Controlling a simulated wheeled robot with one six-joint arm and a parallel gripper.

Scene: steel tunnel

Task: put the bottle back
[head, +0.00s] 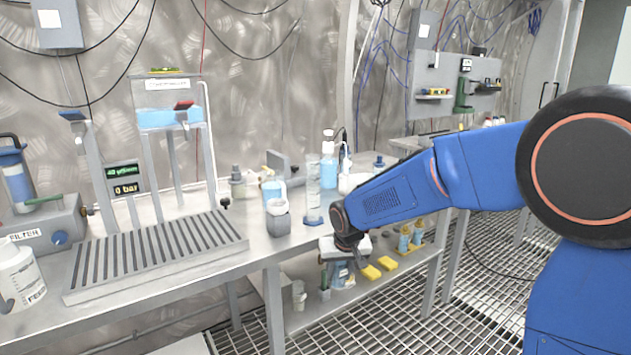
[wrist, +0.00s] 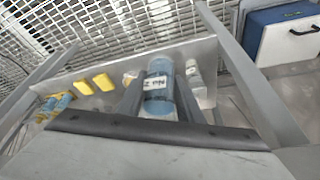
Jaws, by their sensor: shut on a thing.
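My gripper (head: 343,258) is over the lower shelf (head: 312,314), just beyond the edge of the bench top. In the wrist view its two dark fingers (wrist: 158,106) stand on either side of a blue bottle (wrist: 159,82) with a white label, shut on it. The label's writing is too blurred to read. In the head view the same bottle (head: 342,276) shows below the gripper, its upper part hidden by it. It looks roughly upright; I cannot tell whether its base touches the shelf.
Yellow sponges (head: 371,272) and small yellow-capped bottles (head: 404,240) are on the lower shelf to the right. A white bottle (head: 299,295) stands to the left. The bench top (head: 235,262) above holds a blue wash bottle (head: 328,168), a cylinder (head: 313,190) and a drain rack (head: 155,255).

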